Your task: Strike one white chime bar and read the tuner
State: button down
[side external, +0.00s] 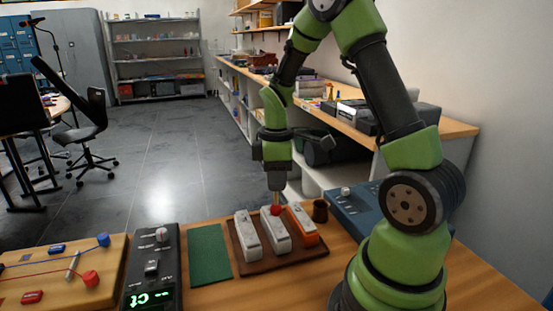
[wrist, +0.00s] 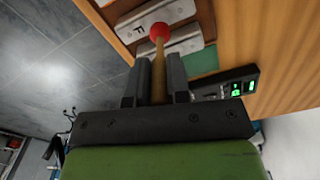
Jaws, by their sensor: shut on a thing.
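My gripper (side external: 275,183) is shut on the wooden stick of a mallet (wrist: 158,78), which points down with its red ball head (side external: 276,209) at the bottom. The head is at the far end of the middle bar, a white chime bar (side external: 275,233); I cannot tell whether they touch. Another white chime bar (side external: 247,236) lies to its left and an orange bar (side external: 302,226) to its right, all on a brown base (side external: 264,264). The black tuner (side external: 169,259) has a lit green display (wrist: 236,115), perhaps starting with "C"; its characters are hard to read.
A green mat (side external: 210,252) lies between tuner and chime base. A small brown cup (side external: 320,211) stands right of the bars, beside a blue box (side external: 360,212) with a knob. A wooden board (side external: 55,280) with wires and coloured knobs is at the left.

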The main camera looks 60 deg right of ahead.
notch_tip(320, 180, down, 3)
jog(key=shift+r, duration=2.9)
